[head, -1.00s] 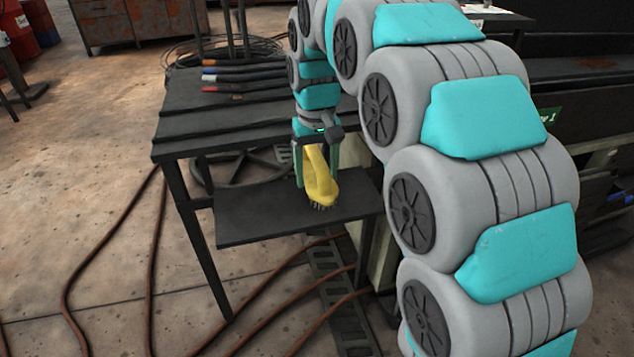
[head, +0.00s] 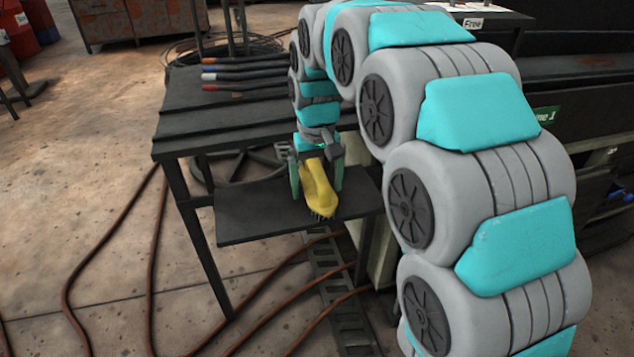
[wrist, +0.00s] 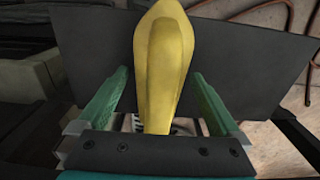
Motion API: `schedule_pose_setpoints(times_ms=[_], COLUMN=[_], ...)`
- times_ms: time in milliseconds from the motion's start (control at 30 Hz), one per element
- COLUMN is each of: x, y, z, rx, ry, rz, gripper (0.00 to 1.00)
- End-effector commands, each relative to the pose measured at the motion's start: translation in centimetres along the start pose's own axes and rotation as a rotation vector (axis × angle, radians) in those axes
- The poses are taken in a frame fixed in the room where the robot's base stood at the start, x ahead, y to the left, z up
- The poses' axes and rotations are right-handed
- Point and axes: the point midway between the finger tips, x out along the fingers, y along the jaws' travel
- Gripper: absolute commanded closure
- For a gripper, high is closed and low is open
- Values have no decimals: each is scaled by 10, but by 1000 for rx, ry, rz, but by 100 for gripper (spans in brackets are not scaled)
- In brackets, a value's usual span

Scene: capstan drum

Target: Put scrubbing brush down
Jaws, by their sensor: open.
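The yellow scrubbing brush (head: 318,188) is at the lower dark shelf (head: 250,215) of the bench, bristles down, near the shelf's front edge. My gripper (head: 318,182) is around it, with one green finger on each side. In the wrist view the brush (wrist: 163,60) lies between the green fingers of the gripper (wrist: 158,88), with a gap on both sides, so the jaws are open. The brush's bristles show low in the head view and seem to reach the shelf; the exact contact is hard to see.
The bench top (head: 190,125) above the shelf holds several dark bars with coloured ends (head: 240,75). Brown hoses (head: 110,235) run across the floor. The shelf is bare to the left of the brush. A dark machine (head: 590,95) stands at right.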

Motion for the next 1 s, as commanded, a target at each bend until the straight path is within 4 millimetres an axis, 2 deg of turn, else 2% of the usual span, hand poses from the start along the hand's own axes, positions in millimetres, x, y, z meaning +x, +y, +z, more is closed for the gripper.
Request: schedule_pose_setpoints(times_ms=[267, 733, 1000], x=[-7, -86, -116], y=[0, 0, 0], z=[0, -2, -2], rx=[0, 0, 0], ry=[0, 4, 4], rz=[0, 0, 0], gripper=[0, 0, 0])
